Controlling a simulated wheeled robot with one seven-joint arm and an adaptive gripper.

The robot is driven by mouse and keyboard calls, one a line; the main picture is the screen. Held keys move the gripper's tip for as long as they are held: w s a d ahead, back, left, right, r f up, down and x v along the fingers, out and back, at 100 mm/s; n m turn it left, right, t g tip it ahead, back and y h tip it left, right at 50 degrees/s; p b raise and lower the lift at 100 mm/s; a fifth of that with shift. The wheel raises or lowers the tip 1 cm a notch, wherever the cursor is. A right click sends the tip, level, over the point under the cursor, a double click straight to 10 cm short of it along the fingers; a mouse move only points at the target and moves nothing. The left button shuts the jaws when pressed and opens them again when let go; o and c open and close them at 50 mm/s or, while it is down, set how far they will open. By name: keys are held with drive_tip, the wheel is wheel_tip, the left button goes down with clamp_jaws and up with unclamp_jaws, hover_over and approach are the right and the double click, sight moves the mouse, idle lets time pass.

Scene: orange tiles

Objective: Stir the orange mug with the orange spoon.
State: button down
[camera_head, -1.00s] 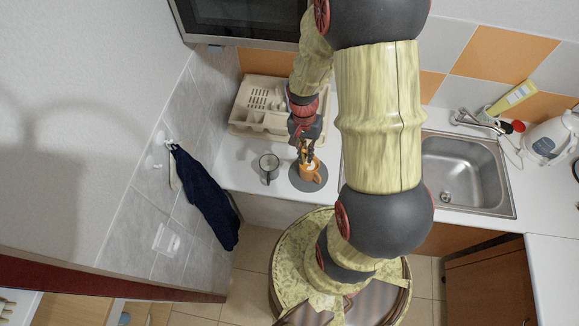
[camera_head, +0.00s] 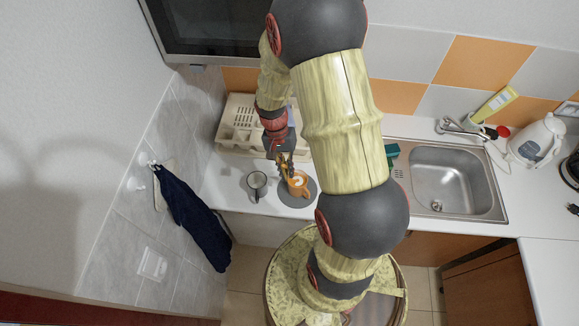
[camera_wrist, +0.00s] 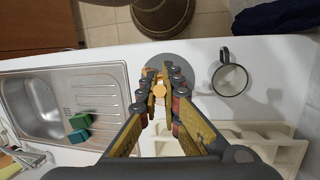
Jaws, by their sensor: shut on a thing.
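The orange mug (camera_head: 299,187) stands upright on a round grey mat (camera_head: 311,199) on the white counter, with a pale pattern in its top. My gripper (camera_head: 284,162) is just above and left of the mug in the head view. In the wrist view my gripper (camera_wrist: 158,88) is shut on the orange spoon (camera_wrist: 159,90), whose rounded end shows between the fingertips. The orange mug lies behind it, mostly hidden by the fingers. Whether the spoon's lower end is inside the mug I cannot tell.
A grey mug (camera_head: 257,184) stands close to the left of the mat. A cream dish rack (camera_head: 236,128) is behind. The sink (camera_head: 452,182), green sponge (camera_head: 392,152) and white kettle (camera_head: 535,143) are to the right. A dark cloth (camera_head: 195,215) hangs at left.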

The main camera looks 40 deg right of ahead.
wheel_tip(320, 180, down, 12)
drive_tip(key=d+b, duration=0.2)
drive_tip(key=b, duration=0.6)
drive_tip(key=shift+w+r, duration=0.2)
drive_tip(key=shift+r, duration=0.05)
idle(0.3)
drive_tip(key=shift+s+d, duration=0.1)
idle(0.4)
